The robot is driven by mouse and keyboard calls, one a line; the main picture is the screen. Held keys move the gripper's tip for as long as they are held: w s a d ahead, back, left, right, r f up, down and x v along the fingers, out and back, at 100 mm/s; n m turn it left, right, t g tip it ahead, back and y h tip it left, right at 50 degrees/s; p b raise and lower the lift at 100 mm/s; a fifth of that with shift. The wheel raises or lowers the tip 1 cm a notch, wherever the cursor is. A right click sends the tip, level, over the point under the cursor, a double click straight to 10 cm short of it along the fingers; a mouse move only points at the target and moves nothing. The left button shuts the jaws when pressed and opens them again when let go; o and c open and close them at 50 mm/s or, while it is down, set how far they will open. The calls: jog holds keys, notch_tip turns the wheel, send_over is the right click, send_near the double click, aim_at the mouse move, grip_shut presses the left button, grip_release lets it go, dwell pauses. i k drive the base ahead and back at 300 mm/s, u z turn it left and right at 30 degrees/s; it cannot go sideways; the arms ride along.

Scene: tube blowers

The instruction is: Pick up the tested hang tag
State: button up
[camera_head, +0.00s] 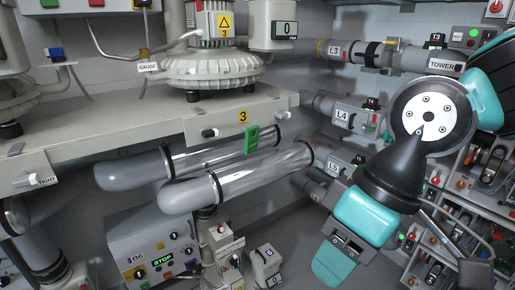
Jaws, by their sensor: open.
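A green tag (251,139) hangs upright under the front edge of the grey shelf, below a yellow label 3. It is in front of the rear clear tube, and its lettering is too small to read. It is the only thing here that looks like a hang tag. My gripper (346,244), at the end of my teal and black arm, is at the lower right of the tag and well apart from it. It is open and I see nothing held in it. Its fingertips are hard to make out.
The shelf (150,118) carries a ribbed blower (208,68). Two clear tubes with grey elbows (190,194) run below it. Grey pipe stubs (345,115) labelled L3 to L5 stick out from the back wall. A control box (150,245) stands lower left, and crowded switch racks (480,170) fill the right.

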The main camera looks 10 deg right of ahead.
aim_at(251, 142)
jog(key=k, duration=1.05)
jog(key=z, duration=0.6)
jog(key=i, duration=0.55)
jog(key=z, duration=0.6)
jog(key=i, duration=0.75)
jog(key=u, duration=0.9)
jog(key=i, duration=0.75)
jog(key=u, duration=0.5)
